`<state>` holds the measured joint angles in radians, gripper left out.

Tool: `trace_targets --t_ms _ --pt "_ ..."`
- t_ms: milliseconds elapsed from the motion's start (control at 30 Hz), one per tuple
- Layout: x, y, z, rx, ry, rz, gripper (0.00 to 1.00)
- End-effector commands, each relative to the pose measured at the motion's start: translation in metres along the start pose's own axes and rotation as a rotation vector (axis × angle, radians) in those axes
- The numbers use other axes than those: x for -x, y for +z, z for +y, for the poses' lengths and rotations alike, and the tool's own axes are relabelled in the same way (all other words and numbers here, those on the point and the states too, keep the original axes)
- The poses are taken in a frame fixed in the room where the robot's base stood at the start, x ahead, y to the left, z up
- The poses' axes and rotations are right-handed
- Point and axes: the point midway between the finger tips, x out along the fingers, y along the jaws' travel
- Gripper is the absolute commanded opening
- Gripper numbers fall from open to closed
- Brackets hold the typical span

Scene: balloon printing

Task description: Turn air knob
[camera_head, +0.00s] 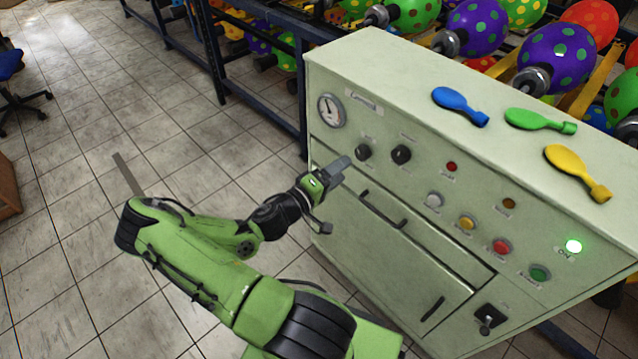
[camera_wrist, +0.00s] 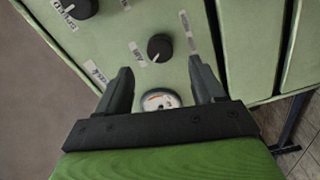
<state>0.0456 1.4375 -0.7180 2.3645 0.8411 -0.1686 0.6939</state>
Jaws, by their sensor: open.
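Two black knobs sit on the pale green control panel, the left knob (camera_head: 363,151) and the right knob (camera_head: 400,154). In the wrist view the left knob (camera_wrist: 160,47) lies just beyond my fingertips, roughly centred between them. A small label beside it seems to read "Air", but it is blurred. My gripper (camera_head: 338,168) is open and empty, in front of the panel and below left of the knobs. In the wrist view my gripper (camera_wrist: 160,68) has its fingers spread apart, with clear space between them and the knob. No contact with the knob shows.
A round gauge (camera_head: 331,110) is at the panel's upper left. Buttons, a red light (camera_head: 451,166) and a lit green lamp (camera_head: 573,246) lie to the right. A long handle (camera_head: 384,209) sticks out below the knobs. Several balloons lie on top.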

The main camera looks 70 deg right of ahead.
Motion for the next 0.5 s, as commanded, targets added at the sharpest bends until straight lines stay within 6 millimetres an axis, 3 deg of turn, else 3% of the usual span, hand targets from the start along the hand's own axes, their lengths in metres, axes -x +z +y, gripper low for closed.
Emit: trace_targets --t_ms 100,233,333,500 --pt "0.036 -0.002 0.001 0.000 -0.003 0.007 0.68" --pt "0.066 -0.001 0.001 0.000 -0.001 0.005 0.68" --pt "0.080 -0.001 0.001 -0.001 -0.001 0.002 0.68" --pt "0.087 0.001 0.001 -0.001 0.002 -0.001 0.68"
